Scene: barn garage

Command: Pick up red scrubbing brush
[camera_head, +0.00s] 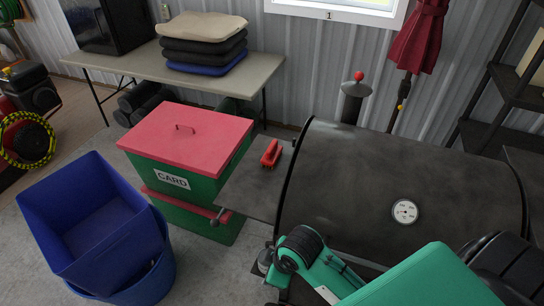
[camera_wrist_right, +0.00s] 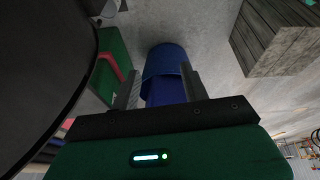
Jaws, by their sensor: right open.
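The red scrubbing brush (camera_head: 270,154) lies on the grey side shelf (camera_head: 247,190) of the black barrel grill, near the middle of the head view. Nothing is touching it from above. My right arm enters the head view from the lower right, in front of the grill; its fingertips cannot be made out there. In the right wrist view my right gripper (camera_wrist_right: 160,72) is open and empty, its two fingers apart, with blue bins beyond them. The brush cannot be made out in that view. My left gripper is not in view.
The black grill (camera_head: 400,175) stands right of the shelf. A green bin with a red lid (camera_head: 185,128) stands left of it. A blue bin (camera_head: 95,220) is at lower left. A table (camera_head: 130,62) with stacked cushions (camera_head: 203,42) stands behind.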

